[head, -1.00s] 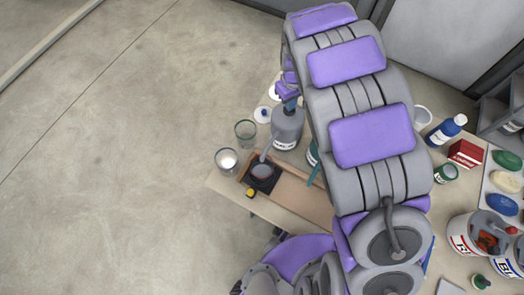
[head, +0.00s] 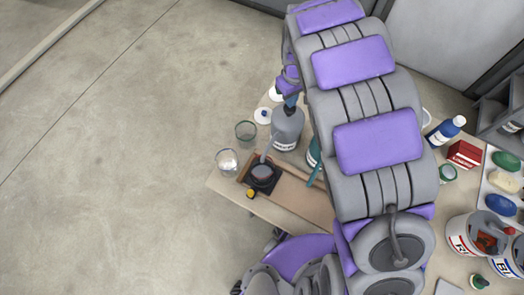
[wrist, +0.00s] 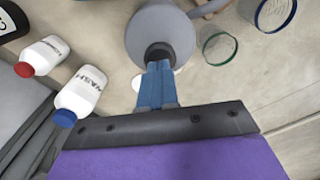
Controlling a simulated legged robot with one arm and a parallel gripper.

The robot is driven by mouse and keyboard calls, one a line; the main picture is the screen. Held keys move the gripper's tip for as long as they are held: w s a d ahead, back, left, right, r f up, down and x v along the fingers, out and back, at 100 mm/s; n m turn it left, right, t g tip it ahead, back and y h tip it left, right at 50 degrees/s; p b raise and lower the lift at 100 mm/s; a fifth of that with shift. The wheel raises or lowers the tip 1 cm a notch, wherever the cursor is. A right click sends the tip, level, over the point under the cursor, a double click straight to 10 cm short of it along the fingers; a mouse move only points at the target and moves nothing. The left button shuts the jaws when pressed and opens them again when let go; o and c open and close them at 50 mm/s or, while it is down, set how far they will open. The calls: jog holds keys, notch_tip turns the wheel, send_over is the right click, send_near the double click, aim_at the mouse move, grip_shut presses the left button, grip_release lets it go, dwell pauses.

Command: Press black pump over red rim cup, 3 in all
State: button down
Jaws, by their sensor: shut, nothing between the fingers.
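A grey pump bottle (head: 287,128) stands on the bench in the head view, and its grey spout reaches down-left over a small cup (head: 263,172). The cup sits on a black square pad in a wooden tray (head: 300,199); its rim colour is hard to make out now. My gripper (head: 290,100) is above the bottle's top. In the wrist view my blue fingers (wrist: 158,85) are shut together, with their tips at the dark pump top (wrist: 158,52) of the grey bottle (wrist: 160,28). Whether the pump is pressed down cannot be told.
A green-rimmed glass (head: 245,132) and a blue-rimmed glass (head: 227,161) stand left of the bottle. A yellow-and-black item (head: 251,193) is by the tray. Floor at left is clear.

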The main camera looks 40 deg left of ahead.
jog(key=shift+f, duration=0.15)
dwell(0.4)
jog(key=shift+f+b, duration=0.3)
jog(key=shift+f, duration=1.05)
jog(key=shift+r+p, duration=0.4)
jog(key=shift+r, duration=1.15)
jog(key=shift+f, duration=0.2)
jog(key=shift+f+b, duration=0.3)
jog(key=shift+f, duration=1.05)
jog(key=shift+r+p, duration=0.35)
jog(key=shift+r, duration=1.2)
